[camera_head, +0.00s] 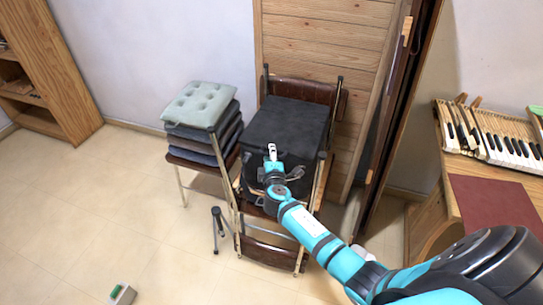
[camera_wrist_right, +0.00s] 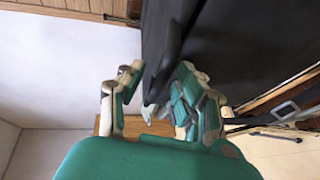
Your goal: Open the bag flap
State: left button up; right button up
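The black bag (camera_head: 290,122) rests on a chair in the middle of the head view, its dark flap (camera_head: 284,128) lying over the top. My right gripper (camera_head: 272,153) is at the bag's front edge. In the right wrist view the bag (camera_wrist_right: 240,45) fills the upper right. A dark edge of it, seemingly the flap (camera_wrist_right: 161,68), hangs between the two fingers of my right gripper (camera_wrist_right: 150,85). The fingers stand apart, with a clear gap on the left side. Contact on the right side is unclear. My left gripper is not in view.
A stack of cushions (camera_head: 203,105) stands on a chair left of the bag. A wooden panel (camera_head: 325,45) is behind it. A table with piano keys (camera_head: 505,140) is at the right. Open floor (camera_head: 100,205) lies at the left.

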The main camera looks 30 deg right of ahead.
jog(key=shift+c, duration=0.2)
grip_shut()
dwell(0.4)
